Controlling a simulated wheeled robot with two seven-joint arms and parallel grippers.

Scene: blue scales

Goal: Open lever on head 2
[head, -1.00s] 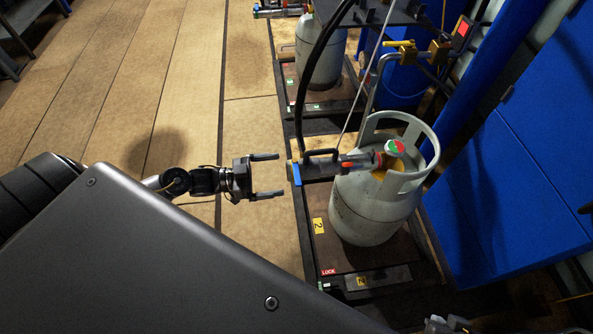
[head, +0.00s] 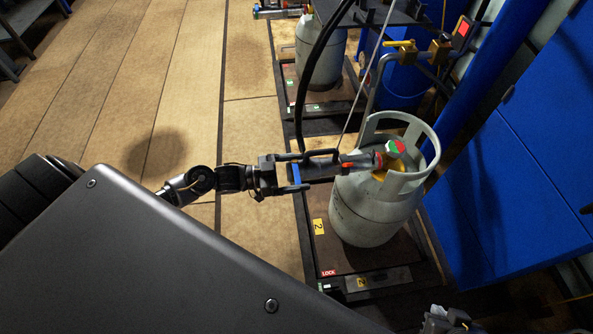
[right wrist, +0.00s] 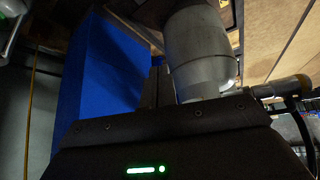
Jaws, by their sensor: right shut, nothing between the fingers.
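Head 2 (head: 322,166) is a dark filling head with a black loop handle, joined by a red-and-grey coupling to the valve of the grey gas cylinder (head: 362,212). Its blue lever (head: 296,173) is at its left end. My left gripper (head: 297,171) is open, one finger above and one below this end, with the lever between them; I cannot tell whether they touch. My right gripper shows partly at the bottom edge of the head view (head: 445,320). In the right wrist view its fingers (right wrist: 157,86) are together and empty, with a grey cylinder beyond them.
The cylinder stands on the scale platform (head: 335,262) marked 2. A second cylinder (head: 322,55) stands on another scale behind. A black hose (head: 300,90) hangs over head 2. A blue cabinet (head: 530,170) is at the right. Wooden floor at the left is clear.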

